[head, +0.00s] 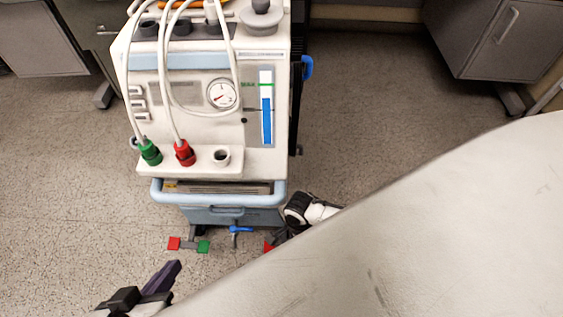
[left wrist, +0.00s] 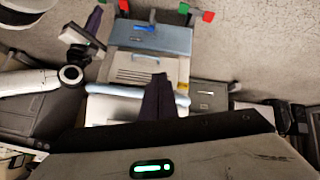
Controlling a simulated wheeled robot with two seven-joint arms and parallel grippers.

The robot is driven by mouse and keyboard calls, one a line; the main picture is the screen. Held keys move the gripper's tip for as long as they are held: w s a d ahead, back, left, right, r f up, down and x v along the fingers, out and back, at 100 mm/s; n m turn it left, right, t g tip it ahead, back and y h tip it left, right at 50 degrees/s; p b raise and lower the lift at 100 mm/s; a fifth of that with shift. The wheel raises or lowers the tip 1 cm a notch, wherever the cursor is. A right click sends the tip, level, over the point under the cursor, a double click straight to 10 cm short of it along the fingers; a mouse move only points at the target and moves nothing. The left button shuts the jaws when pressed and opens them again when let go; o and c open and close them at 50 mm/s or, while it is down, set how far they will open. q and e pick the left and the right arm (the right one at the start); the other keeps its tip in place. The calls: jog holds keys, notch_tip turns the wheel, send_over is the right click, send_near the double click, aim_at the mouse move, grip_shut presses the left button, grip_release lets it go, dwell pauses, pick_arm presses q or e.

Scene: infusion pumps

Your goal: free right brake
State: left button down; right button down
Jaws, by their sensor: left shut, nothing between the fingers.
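The white and blue pump cart (head: 205,125) stands ahead. At its foot are a left brake pedal with a red end (head: 174,243) and a green end (head: 203,246), and a blue lever (head: 238,231). The right brake pedal shows only a red part (head: 268,247); my right gripper (head: 280,238) covers the rest. That gripper is dark and small beside the pedal; contact and opening cannot be told. My left gripper (head: 172,276) is shut and empty, low in front of the cart.
A large pale surface (head: 430,220) fills the lower right of the head view and hides the floor there. Grey cabinets stand at the back left (head: 40,40) and back right (head: 490,40). Speckled floor (head: 70,200) is clear left of the cart.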

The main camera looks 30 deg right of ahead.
jog(key=shift+r+p, duration=0.65)
jog(key=shift+r, duration=0.2)
pick_arm(q)
jog(key=shift+s+a+f+n+y+p, duration=0.1)
jog(key=shift+s+a+n+y+p, duration=0.15)
jog(key=shift+a+p, duration=0.35)
jog(key=shift+a+n+y+p, duration=0.15)
jog(key=shift+a+y+p, duration=0.2)
jog(key=shift+a+p, duration=0.2)
pick_arm(e)
jog(key=shift+r, duration=0.9)
